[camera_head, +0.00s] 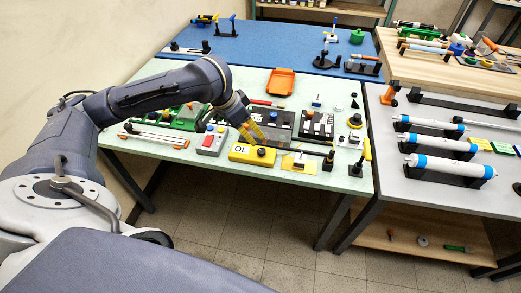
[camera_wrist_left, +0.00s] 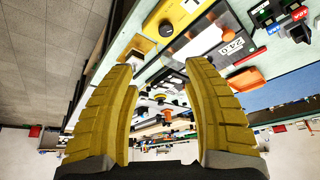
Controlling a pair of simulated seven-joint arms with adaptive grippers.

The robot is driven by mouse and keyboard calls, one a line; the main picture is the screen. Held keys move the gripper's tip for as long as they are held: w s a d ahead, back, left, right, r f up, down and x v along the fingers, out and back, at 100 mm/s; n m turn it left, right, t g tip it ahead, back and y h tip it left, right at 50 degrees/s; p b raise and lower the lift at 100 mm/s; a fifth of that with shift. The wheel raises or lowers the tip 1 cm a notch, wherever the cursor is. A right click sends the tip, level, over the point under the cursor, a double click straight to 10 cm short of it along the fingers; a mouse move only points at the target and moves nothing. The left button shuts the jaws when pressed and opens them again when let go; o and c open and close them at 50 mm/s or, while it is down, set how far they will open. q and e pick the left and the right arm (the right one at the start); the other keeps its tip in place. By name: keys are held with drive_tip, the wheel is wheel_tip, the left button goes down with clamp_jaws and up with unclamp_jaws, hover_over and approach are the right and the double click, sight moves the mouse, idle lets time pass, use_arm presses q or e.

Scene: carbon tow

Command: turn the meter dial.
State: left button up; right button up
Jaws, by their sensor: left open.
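The yellow meter (camera_head: 248,154) lies near the front edge of the pale green table, with a white display reading OL. Its dial is a black knob (camera_head: 262,152) at the right end of its top. My left gripper (camera_head: 254,137) has yellow fingers and is just behind and above the meter, apart from the dial as far as I can tell. In the left wrist view the two fingers (camera_wrist_left: 158,65) are spread with nothing held between them. The meter (camera_wrist_left: 165,18) and its knob (camera_wrist_left: 166,29) show at the top there, beyond the fingertips. My right gripper is out of view.
Black racks (camera_head: 317,126) and an orange tray (camera_head: 282,82) are behind. The floor in front is clear.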

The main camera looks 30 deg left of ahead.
sight(261, 151)
use_arm(q)
drive_tip(key=shift+n, duration=0.5)
drive_tip(key=x, duration=0.5)
drive_tip(key=a+x, duration=0.1)
drive_tip(key=x, duration=0.4)
drive_tip(key=a+x, duration=0.1)
drive_tip(key=x, duration=0.4)
drive_tip(key=shift+s+f, duration=0.2)
drive_tip(key=shift+f, duration=0.25)
drive_tip(key=shift+c, duration=0.5)
clamp_jaws()
